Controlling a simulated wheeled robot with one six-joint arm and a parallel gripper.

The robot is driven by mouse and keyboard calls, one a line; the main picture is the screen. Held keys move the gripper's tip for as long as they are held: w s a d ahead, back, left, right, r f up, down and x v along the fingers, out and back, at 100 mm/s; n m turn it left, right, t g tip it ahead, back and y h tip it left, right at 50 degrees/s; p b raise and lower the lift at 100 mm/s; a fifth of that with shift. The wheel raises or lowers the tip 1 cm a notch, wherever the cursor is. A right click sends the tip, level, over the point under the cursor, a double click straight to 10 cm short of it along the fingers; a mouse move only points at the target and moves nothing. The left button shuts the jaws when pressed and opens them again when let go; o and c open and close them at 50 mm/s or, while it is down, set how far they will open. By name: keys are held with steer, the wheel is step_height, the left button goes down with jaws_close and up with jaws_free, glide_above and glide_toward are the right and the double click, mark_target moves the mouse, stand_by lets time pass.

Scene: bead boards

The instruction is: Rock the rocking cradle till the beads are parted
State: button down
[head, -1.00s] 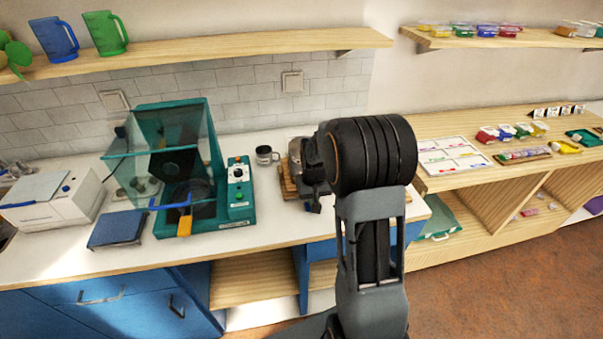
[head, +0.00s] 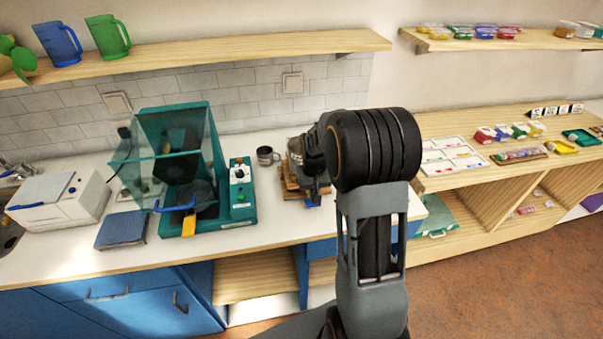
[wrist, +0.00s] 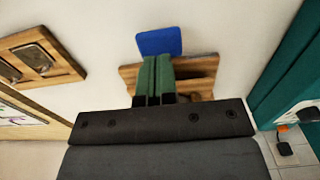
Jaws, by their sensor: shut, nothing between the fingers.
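A wooden piece with a blue tab, which looks like the rocking cradle, stands on the white counter. Its wood (head: 289,187) and blue tab (head: 312,203) show partly in the head view, behind my arm. In the wrist view the wooden part (wrist: 128,75) and flat blue tab (wrist: 158,41) lie at the fingertips. My gripper (wrist: 157,60) is shut and empty, its green fingers together over the wood, tips beside the blue tab. I cannot tell whether they touch it. A dark hollow shows in the wood at right. No beads can be made out.
A teal machine with a clear shield (head: 245,205) stands left of the cradle, with a grey mug (head: 267,155) between. A blue book (head: 121,230) and white box (head: 62,200) are farther left. A wooden board (wrist: 62,62) with metal plates lies left in the wrist view.

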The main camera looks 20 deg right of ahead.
steer(key=shift+f+b, duration=1.85)
steer(key=shift+f, duration=0.65)
steer(key=shift+r+p, duration=1.9)
steer(key=shift+r, duration=0.7)
steer(key=shift+f, duration=0.2)
steer(key=shift+r, duration=0.2)
steer(key=shift+f, duration=0.2)
steer(key=shift+f+b, duration=1.85)
steer(key=shift+f, duration=0.35)
steer(key=shift+r, duration=0.1)
steer(key=shift+r+p, duration=1.75)
steer(key=shift+r, duration=0.6)
steer(key=shift+f, duration=0.1)
